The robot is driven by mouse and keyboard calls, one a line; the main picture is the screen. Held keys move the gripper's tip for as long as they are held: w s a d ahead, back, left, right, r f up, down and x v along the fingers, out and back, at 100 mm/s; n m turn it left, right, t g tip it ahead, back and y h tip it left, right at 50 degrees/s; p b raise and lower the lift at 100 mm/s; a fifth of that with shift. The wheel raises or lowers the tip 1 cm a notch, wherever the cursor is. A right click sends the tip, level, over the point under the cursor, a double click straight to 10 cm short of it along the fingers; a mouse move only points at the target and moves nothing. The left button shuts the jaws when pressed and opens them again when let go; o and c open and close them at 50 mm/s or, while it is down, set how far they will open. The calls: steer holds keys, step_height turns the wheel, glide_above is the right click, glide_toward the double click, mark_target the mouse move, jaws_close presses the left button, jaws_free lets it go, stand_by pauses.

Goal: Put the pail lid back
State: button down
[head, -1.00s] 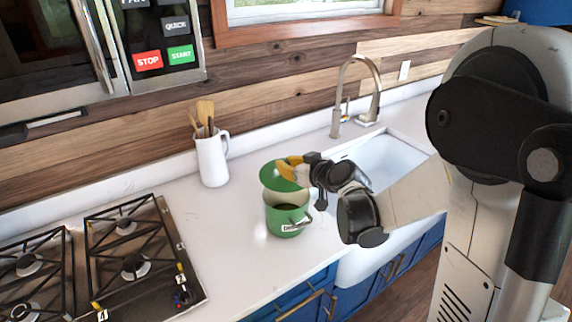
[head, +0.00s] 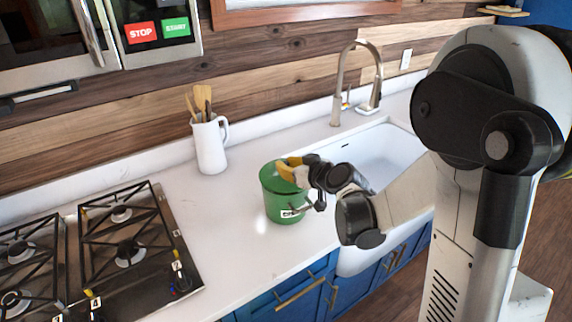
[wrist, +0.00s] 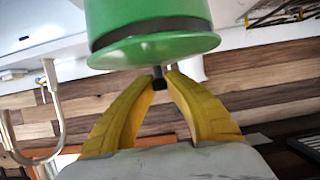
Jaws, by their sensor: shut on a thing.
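The green pail (head: 283,208) with a white label stands upright on the white counter, left of the sink. The green lid (head: 268,178) is at the pail's mouth and looks level. In the wrist view, which is upside down, the lid (wrist: 155,50) has a dark band between its flange and the pail (wrist: 150,12). I cannot tell whether it is fully seated. My gripper (head: 290,168) has yellow fingers above the lid. In the wrist view my gripper (wrist: 160,78) is shut on the lid's small dark knob (wrist: 159,84).
A white pitcher (head: 209,148) with wooden utensils stands behind the pail to the left. A gas stove (head: 125,250) is at the left. The sink (head: 375,160) and its faucet (head: 340,85) are at the right. The counter between stove and pail is clear.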

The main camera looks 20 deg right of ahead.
steer(key=shift+f+b, duration=0.65)
steer(key=c, duration=1.4)
jaws_free()
steer(key=shift+c, duration=0.2)
steer(key=shift+s, duration=0.1)
steer(key=v, duration=1.2)
steer(key=s+a+f+m+g+h+b, duration=0.1)
steer(key=s+a+f+g+h, duration=0.1)
steer(key=s, duration=0.7)
steer(key=s+a+f+m+g+h+b, duration=0.1)
steer(key=s+a+f+m+g+b, duration=0.1)
steer(key=s, duration=0.7)
steer(key=shift+g+h, duration=0.4)
steer(key=shift+g, duration=0.5)
